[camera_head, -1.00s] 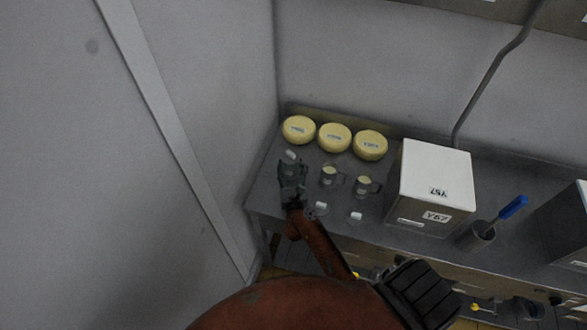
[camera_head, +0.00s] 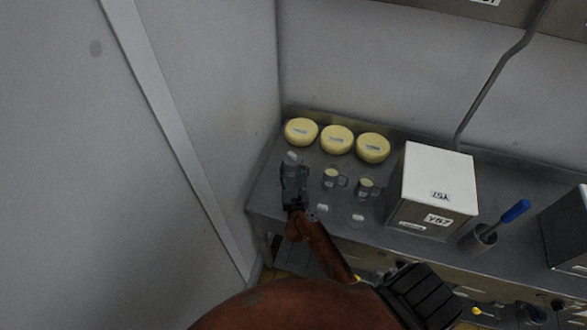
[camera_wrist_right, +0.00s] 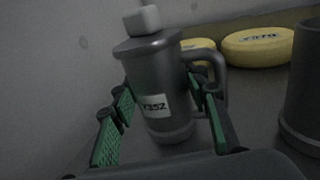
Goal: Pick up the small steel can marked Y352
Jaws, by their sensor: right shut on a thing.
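The small steel can marked Y352 (camera_wrist_right: 152,88) is a dark grey, handled can with a lid and a pale block-shaped knob. It appears upright in the right wrist view. Its label faces me and its handle is to the right. My right gripper (camera_wrist_right: 160,112) is shut on the can, with a green-padded finger on either side of its body. In the head view my right gripper (camera_head: 293,172) is at the left end of the bench and hides most of the can; a pale top shows beyond it. I cannot tell whether the base touches the bench. My left gripper is not in view.
Two similar handled cans (camera_head: 331,179) (camera_head: 367,188) stand to the right on the metal bench (camera_head: 268,196). Three yellow rounds (camera_head: 337,140) lie behind. Two small pale pieces (camera_head: 357,220) lie in front. A white-topped box (camera_head: 436,178) and a blue-handled tool (camera_head: 513,212) are farther right. A wall is close left.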

